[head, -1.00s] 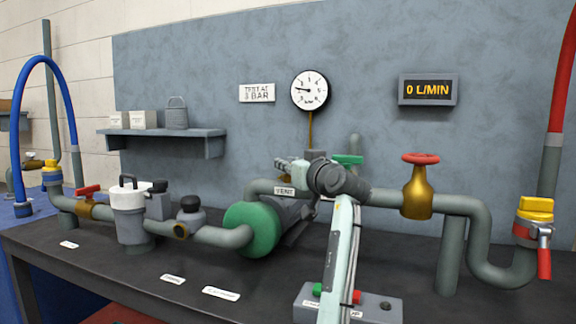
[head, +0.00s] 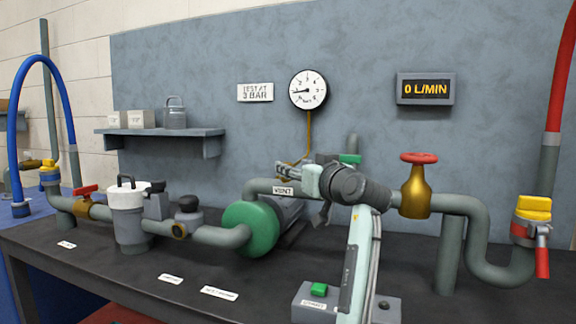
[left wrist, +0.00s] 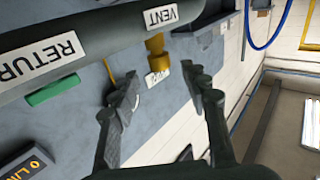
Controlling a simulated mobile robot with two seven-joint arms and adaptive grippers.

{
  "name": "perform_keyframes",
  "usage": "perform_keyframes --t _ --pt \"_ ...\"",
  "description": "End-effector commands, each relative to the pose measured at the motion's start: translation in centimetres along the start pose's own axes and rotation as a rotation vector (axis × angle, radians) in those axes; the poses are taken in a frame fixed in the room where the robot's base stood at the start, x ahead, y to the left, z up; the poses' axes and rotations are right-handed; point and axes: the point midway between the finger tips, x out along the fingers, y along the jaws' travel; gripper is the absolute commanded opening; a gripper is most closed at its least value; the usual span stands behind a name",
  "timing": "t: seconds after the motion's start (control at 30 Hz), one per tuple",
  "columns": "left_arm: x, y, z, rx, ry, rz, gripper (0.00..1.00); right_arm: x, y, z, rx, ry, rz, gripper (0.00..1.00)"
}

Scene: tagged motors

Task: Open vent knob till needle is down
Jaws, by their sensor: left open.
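The brass vent knob (left wrist: 156,45) shows beside the VENT label (left wrist: 161,17) in the left wrist view. In the head view I cannot make out the knob near the VENT label (head: 283,190). My left gripper (left wrist: 160,88) is open, its two fingers on either side of empty space, with the knob beyond them and apparently apart from them. In the head view the left gripper (head: 284,168) is above the VENT label, pointing left. The round white gauge (head: 308,90) hangs on the wall panel, its dark needle pointing about left. My right gripper is not in view.
The green pump (head: 249,230) and grey pipes stand close below my left gripper. A brass valve with a red wheel (head: 418,190) is to the right. A button box (head: 317,300) sits at the front of the bench. The bench's front left is mostly clear.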

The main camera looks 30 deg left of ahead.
Motion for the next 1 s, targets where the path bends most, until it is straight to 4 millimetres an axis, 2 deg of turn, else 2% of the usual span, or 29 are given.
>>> perform_keyframes --t 0.03,0.2,0.4,1.0 --pt "-1.3 0.1 0.1 -0.001 -0.003 0.003 0.46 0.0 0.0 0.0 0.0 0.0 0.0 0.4" --pt "-4.5 0.1 0.2 0.001 -0.004 0.002 0.46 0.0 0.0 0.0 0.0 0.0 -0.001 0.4" --pt "-6.7 0.0 0.1 0.002 -0.002 0.0 0.46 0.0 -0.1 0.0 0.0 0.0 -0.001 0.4" --pt "-7.0 0.0 0.1 0.001 -0.001 -0.001 0.46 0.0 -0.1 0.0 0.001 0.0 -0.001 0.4"
